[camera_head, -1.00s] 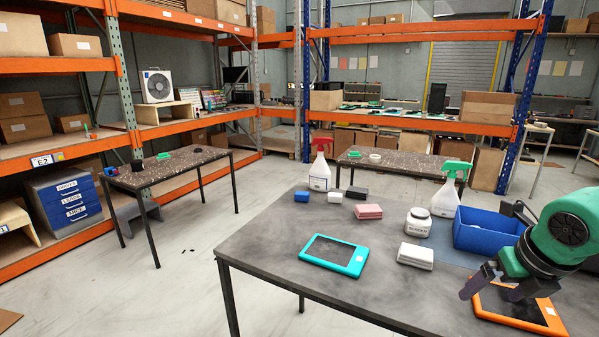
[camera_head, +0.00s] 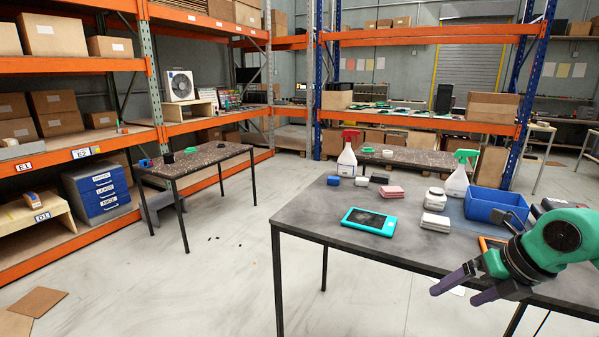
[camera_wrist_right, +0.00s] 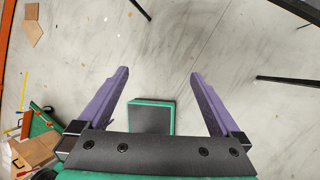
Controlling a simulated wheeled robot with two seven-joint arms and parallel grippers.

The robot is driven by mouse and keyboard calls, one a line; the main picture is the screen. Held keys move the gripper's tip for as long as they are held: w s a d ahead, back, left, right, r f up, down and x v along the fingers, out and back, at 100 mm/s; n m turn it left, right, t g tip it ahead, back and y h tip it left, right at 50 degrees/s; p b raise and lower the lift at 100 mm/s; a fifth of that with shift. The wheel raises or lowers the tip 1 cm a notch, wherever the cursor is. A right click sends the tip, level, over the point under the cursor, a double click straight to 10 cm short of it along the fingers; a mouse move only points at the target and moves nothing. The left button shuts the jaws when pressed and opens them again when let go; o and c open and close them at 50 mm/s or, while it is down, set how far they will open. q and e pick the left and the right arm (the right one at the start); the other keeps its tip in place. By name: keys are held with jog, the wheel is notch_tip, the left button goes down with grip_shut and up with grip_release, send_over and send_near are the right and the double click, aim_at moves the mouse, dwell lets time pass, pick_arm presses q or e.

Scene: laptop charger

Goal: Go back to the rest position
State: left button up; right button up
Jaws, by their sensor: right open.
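My right gripper (camera_head: 462,288) is at the right of the head view, in front of the near edge of the dark table (camera_head: 335,225). Its purple fingers are apart and hold nothing. In the right wrist view the right gripper (camera_wrist_right: 160,80) is open above bare concrete floor. A green and dark grey block shape, likely part of my own body, shows between the fingers there. My left gripper is not in view.
The table carries a teal tablet (camera_head: 369,221), an orange-framed tablet (camera_head: 490,244) partly hidden by my right arm, a blue bin (camera_head: 495,206), two spray bottles (camera_head: 347,160) and small boxes. Open floor (camera_head: 225,290) lies left of the table. Orange shelving stands beyond.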

jog(key=w+a+f+m+t+y, duration=0.4)
jog(key=w+f+m+t+y, duration=0.25)
jog(key=w+f+m, duration=0.3)
jog(key=s+d+f+m+h, duration=0.25)
jog(key=f+m, duration=0.25)
jog(key=f, duration=0.4)
jog(key=s+d+f+m+h, duration=0.1)
jog(key=d+f+m+h, duration=0.2)
jog(key=f, duration=0.6)
jog(key=s+d+f+m+h, duration=0.25)
jog(key=f+m, duration=0.35)
jog(key=f, duration=0.3)
jog(key=s+a+f+m+g+h, duration=0.15)
jog(key=s+f+m+g, duration=0.3)
jog(key=s+f, duration=1.2)
jog(key=s+a+f+m+g, duration=0.2)
jog(key=s+a+f+g, duration=0.1)
jog(key=s, duration=0.8)
jog(key=s+a+f+m+g, duration=0.2)
jog(key=s+a+f, duration=0.2)
jog(key=s, duration=0.7)
notch_tip(320, 180, down, 2)
jog(key=shift+a+f+g, duration=0.2)
jog(key=shift+a+g, duration=0.2)
